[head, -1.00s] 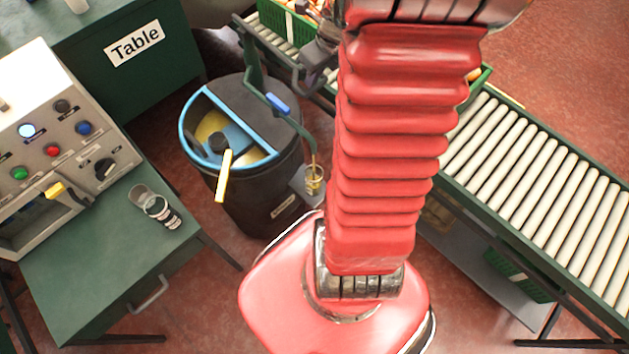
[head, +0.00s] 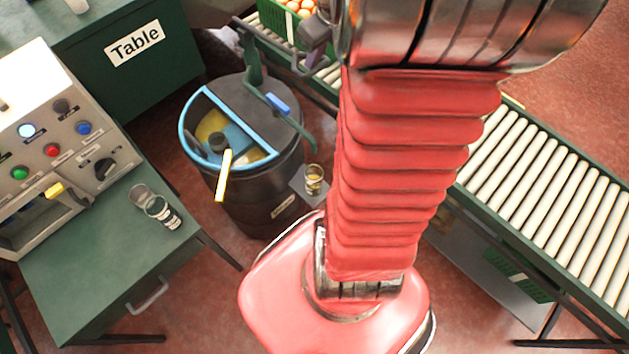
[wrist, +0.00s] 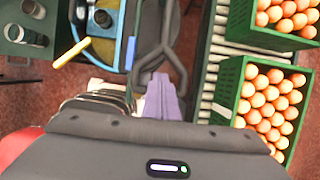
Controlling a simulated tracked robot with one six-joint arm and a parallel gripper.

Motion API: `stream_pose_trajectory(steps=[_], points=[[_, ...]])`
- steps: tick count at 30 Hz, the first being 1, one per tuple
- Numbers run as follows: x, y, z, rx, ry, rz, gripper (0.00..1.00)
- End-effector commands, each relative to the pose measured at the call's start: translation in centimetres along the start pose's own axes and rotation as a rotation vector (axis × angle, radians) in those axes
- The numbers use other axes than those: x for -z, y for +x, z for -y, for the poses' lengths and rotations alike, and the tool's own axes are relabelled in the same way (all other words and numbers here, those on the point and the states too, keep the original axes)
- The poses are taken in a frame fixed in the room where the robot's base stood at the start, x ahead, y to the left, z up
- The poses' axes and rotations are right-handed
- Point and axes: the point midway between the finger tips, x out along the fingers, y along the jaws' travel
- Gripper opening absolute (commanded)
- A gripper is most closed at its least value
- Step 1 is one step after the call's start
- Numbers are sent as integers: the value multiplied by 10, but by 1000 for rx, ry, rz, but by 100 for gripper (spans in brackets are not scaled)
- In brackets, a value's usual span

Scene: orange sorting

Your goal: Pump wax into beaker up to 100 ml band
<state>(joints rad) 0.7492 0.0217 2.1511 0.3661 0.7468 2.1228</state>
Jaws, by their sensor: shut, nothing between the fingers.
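The beaker (head: 314,182) stands upright on a small grey shelf beside the black wax drum (head: 255,190). It holds some yellow wax; its bands are too small to read. The green pump spout (head: 306,132) ends above it, with no stream falling now. The pump's blue grip (head: 278,104) is over the drum lid. My gripper (head: 318,32) is partly hidden behind my arm in the head view, above and apart from the blue grip. In the wrist view, its purple fingers (wrist: 160,84) are shut and empty. The beaker is not distinguishable in the wrist view.
A yellow-handled tool (head: 224,175) rests in the drum's open half. Two glass jars (head: 163,211) stand on the green bench (head: 90,290) by the control panel (head: 50,140). A roller conveyor (head: 550,190) runs at right. Green crates of oranges (wrist: 232,90) sit along it.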

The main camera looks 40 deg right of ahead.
Motion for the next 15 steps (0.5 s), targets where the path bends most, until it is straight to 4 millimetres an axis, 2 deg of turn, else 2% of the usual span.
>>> stream_pose_trajectory(steps=[12,15], points=[[-17,-55,0,-1,-2,-7,0],[-20,-61,0,-1,-1,-5,0]])
